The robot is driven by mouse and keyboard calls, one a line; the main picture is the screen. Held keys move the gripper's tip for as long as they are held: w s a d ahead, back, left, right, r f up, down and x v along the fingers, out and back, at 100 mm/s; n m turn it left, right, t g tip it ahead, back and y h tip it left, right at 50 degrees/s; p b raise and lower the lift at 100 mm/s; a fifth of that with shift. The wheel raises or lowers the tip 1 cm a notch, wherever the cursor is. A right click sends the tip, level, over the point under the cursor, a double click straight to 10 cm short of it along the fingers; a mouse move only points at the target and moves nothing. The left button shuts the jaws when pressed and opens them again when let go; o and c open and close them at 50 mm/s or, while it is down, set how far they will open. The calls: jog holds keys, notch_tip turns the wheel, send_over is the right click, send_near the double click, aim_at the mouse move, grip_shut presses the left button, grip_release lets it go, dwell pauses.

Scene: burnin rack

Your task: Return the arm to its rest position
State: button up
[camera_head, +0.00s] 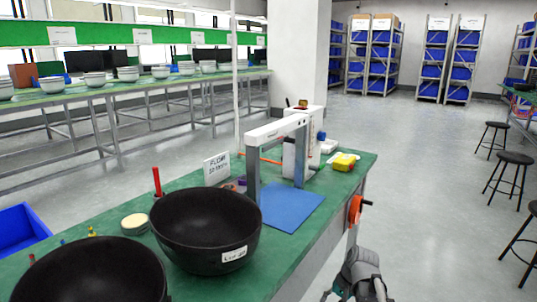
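My gripper (357,288) is at the bottom edge of the view, right of the green-topped bench (340,188) and over the grey floor. Its fingertips are cut off by the frame, so I cannot tell whether it is open or shut. I see nothing held in the part that shows. The rest of my arm is out of view.
Two black bowls (205,228) (90,272) stand on the bench near me. Behind them are a grey frame (253,180) over a blue mat (290,207) and a yellow item (344,162). An orange crank (355,209) juts from the bench side. Stools (512,160) stand right; floor between is clear.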

jog(key=s+a+n+h+p, duration=0.1)
jog(key=s+a+n+h, duration=0.1)
jog(key=s+n+h, duration=0.3)
notch_tip(320, 180, up, 38)
jog(key=s+m+y+p, duration=0.1)
jog(key=p, duration=3.7)
jog(key=shift+r, duration=0.15)
jog(key=shift+a, duration=0.1)
